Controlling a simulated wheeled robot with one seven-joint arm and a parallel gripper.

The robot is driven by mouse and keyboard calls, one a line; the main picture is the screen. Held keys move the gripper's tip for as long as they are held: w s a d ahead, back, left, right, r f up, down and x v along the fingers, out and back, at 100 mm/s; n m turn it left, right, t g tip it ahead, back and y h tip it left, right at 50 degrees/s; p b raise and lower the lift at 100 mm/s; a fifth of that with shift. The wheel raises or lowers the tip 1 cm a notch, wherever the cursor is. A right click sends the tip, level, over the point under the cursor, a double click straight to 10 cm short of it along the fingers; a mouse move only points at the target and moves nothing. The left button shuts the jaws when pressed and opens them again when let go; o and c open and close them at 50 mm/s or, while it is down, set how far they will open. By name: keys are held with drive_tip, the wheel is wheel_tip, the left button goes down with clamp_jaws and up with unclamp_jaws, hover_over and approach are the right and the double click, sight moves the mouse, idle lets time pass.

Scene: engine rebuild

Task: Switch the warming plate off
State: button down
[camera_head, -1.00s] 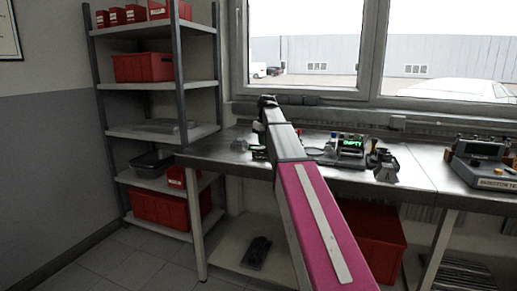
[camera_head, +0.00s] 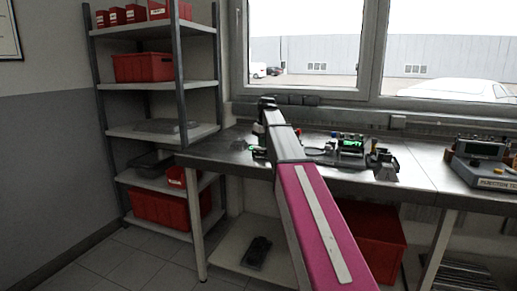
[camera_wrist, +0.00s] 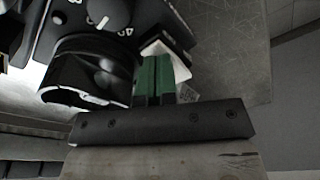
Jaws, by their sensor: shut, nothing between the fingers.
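In the wrist view my gripper (camera_wrist: 154,80) shows two green fingers pressed together with nothing between them. Just left of them is a black device with a round knob (camera_wrist: 108,14) that has a white pointer and white scale marks; it looks like the warming plate. A dark round part (camera_wrist: 88,72) of it lies below the knob. The fingertips are close to its right side; I cannot tell whether they touch. A white block (camera_wrist: 172,58) is partly hidden behind the fingers. In the head view my arm hides most of this area on the bench.
The metal bench (camera_head: 215,157) runs under the window. A device with a lit green display (camera_head: 351,145) stands right of my arm, and a grey tester (camera_head: 484,165) farther right. A shelf rack (camera_head: 165,84) with red bins stands left. The bench's left end looks mostly clear.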

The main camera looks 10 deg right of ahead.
drive_tip(key=shift+r, duration=3.5)
